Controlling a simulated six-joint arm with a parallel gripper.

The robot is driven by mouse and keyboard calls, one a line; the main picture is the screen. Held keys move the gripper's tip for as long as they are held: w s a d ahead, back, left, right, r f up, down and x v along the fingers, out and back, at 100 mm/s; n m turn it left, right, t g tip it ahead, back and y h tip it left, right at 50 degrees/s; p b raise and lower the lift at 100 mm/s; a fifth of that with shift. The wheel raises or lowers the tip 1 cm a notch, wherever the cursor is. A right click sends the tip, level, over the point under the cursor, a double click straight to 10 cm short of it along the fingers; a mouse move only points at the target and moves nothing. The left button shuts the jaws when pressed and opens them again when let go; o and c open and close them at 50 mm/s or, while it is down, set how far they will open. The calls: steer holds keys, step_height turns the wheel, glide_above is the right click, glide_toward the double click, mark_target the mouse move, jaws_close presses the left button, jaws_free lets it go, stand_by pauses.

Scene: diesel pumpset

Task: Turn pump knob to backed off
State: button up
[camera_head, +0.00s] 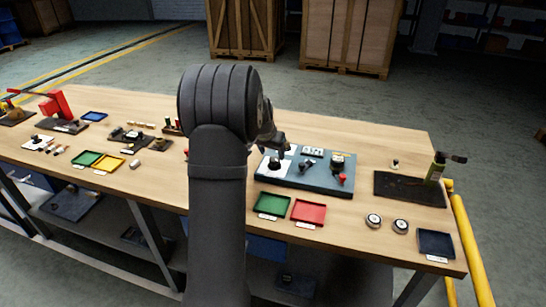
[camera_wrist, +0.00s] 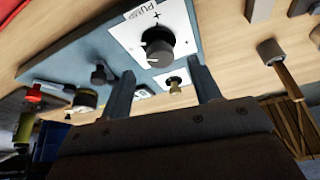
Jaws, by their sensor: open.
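The pump knob (camera_wrist: 157,47) is a dark round knob with a grey face. It sits on a white plate (camera_wrist: 126,33) marked "PUMP" with a plus and a minus sign. The plate is on the blue-grey panel (camera_head: 313,184), which also shows in the wrist view (camera_wrist: 80,47). My gripper (camera_wrist: 161,68) is open and empty, its two fingers apart on either side of the view below the knob. In the head view my gripper (camera_head: 281,146) is over the panel's left end, partly hidden by my arm. Contact with the knob is not visible.
Green (camera_head: 272,204) and red (camera_head: 309,212) trays lie in front.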

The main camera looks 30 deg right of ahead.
mark_target(274, 159)
steer(key=shift+x, duration=1.65)
steer(key=c, duration=1)
steer(key=shift+s, duration=0.1)
